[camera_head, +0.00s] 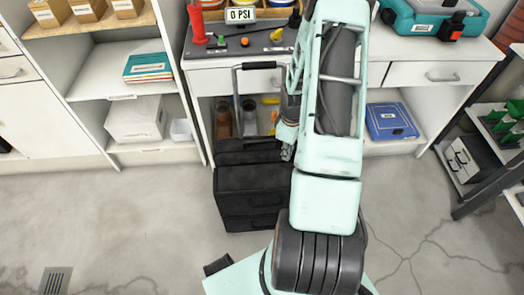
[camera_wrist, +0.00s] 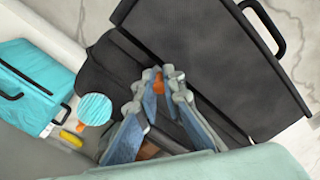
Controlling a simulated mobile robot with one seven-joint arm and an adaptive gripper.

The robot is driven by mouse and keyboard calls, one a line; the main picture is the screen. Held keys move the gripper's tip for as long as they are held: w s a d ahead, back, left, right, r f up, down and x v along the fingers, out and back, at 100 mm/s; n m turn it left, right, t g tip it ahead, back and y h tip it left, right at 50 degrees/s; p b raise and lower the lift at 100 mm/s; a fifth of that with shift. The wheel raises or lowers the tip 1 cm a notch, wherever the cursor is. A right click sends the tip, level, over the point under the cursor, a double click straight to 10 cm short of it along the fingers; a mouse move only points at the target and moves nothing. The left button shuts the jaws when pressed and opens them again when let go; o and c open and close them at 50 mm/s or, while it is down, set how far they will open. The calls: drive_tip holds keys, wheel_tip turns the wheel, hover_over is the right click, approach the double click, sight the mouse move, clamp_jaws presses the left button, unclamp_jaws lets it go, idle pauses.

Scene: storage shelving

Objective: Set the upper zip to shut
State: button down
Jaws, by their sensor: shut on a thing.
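A black case (camera_head: 250,190) stands on the floor in front of the workbench, with a raised pull handle (camera_head: 258,65). Its dark fabric body (camera_wrist: 205,45) also fills much of the wrist view. My gripper (camera_wrist: 159,76) is at the seam across the case, its two grey-blue fingers close together at the tips. They are shut on a small orange piece (camera_wrist: 157,84), which looks like a zip pull. In the head view my gripper (camera_head: 287,152) is at the case's upper right edge, mostly hidden by my arm. The upper zip's full track cannot be made out.
A blue case (camera_head: 390,121) lies on the low shelf to the right. The workbench (camera_head: 225,77) stands behind the black case. A dark shelf rack (camera_head: 478,185) is at the right. The floor left of the case is clear.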

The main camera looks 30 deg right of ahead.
drive_tip(key=s+d, duration=0.1)
drive_tip(key=d, duration=0.1)
drive_tip(key=s+d, duration=0.1)
drive_tip(key=d, duration=0.3)
drive_tip(key=shift+s+p, duration=0.4)
drive_tip(key=shift+d, duration=0.15)
drive_tip(key=c, duration=2)
unclamp_jaws()
drive_tip(key=shift+c, duration=0.2)
drive_tip(key=shift+f, duration=0.1)
drive_tip(key=shift+w, duration=0.1)
drive_tip(key=shift+r, duration=0.35)
wheel_tip(320, 180, up, 11)
drive_tip(key=shift+r, duration=0.2)
